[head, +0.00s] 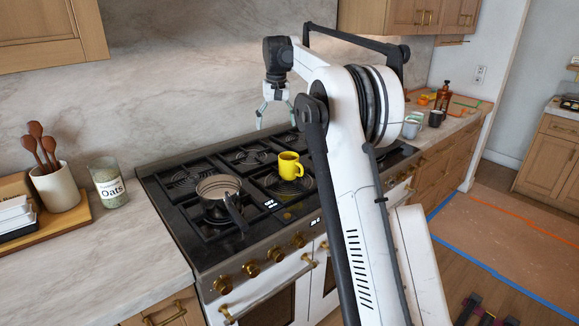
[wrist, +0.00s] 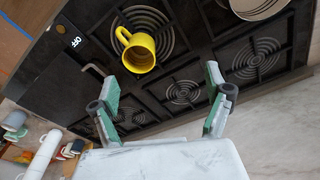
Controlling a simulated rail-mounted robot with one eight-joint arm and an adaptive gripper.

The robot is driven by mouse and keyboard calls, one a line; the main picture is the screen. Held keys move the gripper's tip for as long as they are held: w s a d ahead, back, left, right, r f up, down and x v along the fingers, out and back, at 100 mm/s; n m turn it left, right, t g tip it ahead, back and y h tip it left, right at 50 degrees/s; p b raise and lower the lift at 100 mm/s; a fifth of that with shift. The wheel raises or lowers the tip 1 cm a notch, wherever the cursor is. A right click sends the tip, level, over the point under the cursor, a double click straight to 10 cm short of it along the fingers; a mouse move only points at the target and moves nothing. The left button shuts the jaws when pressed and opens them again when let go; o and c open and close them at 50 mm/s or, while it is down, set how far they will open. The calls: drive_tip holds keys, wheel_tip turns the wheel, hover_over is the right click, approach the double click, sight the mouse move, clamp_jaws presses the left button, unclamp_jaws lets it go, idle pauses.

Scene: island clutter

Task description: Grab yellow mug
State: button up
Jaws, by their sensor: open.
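The yellow mug (head: 290,166) stands upright on a burner at the front middle of the black stove (head: 152,181). In the wrist view the yellow mug (wrist: 140,57) is at the upper middle, with its handle toward the upper left. My gripper (head: 276,122) hangs above the back part of the stove, behind and above the mug and apart from it. In the wrist view my gripper (wrist: 163,108) shows its two fingers spread wide with nothing between them. The mug lies beyond the fingertips there.
A saucepan (head: 218,187) sits on the front left burner, left of the mug, and its edge shows in the wrist view (wrist: 255,8). An oats jar (head: 109,184) and a utensil crock (head: 59,187) stand on the left counter. Cups (head: 412,126) and a brown bottle (head: 443,97) stand on the right counter.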

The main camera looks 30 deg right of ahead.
drive_tip(key=g+p, duration=0.1)
drive_tip(key=p, duration=0.2)
hover_over(289, 166)
drive_tip(key=w, duration=0.4)
wheel_tip(289, 166, down, 7)
drive_tip(key=shift+m, duration=0.3)
drive_tip(key=f, duration=0.3)
drive_tip(key=d+f, duration=0.1)
drive_tip(key=f, duration=0.5)
drive_tip(key=shift+d, duration=0.2)
drive_tip(key=shift+s+f+p, duration=0.2)
drive_tip(key=shift+f+p, duration=0.05)
drive_tip(key=shift+f, duration=0.7)
drive_tip(key=shift+s+f+p, duration=0.2)
drive_tip(key=shift+f, duration=1.5)
drive_tip(key=c, duration=1.5)
drive_tip(key=shift+r, duration=0.1)
drive_tip(key=shift+c, duration=0.2)
